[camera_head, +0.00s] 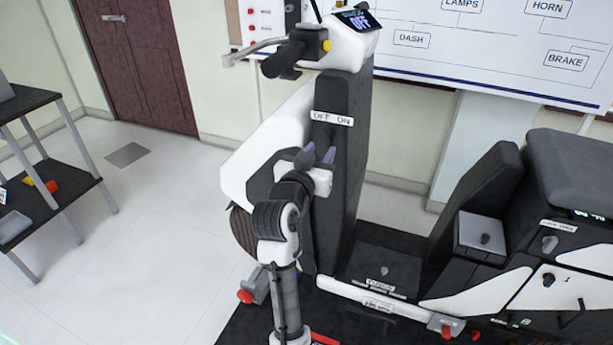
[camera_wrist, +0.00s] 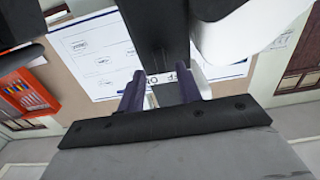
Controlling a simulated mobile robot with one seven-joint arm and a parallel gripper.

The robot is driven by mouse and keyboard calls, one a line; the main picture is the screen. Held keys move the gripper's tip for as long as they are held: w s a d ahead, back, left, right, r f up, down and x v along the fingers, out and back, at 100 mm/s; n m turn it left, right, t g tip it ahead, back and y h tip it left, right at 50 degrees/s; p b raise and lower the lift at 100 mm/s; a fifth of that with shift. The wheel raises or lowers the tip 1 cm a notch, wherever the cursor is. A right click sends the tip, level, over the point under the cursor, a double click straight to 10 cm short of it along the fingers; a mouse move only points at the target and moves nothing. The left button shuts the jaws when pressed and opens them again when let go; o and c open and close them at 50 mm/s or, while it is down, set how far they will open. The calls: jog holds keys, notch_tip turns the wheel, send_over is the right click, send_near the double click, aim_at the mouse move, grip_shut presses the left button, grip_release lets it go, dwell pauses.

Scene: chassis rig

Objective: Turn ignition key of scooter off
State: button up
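The scooter's dark front column (camera_head: 345,95) stands upright at the middle of the head view. A white OFF/ON label (camera_head: 332,118) is on its face. Directly below the label is the ignition area (camera_head: 331,136), where a small dark shape shows; I cannot make out the key or its angle.
The handlebar grip (camera_head: 285,57) and brake lever (camera_head: 252,50) stick out left above my gripper. The white front panel (camera_head: 262,150) is beside my arm. The seat (camera_head: 575,155) and side panels are at right. A dark shelf (camera_head: 70,195) stands at left, with clear floor between.

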jog(key=b+v, duration=0.1)
jog(key=v, duration=0.8)
jog(key=shift+b, duration=0.4)
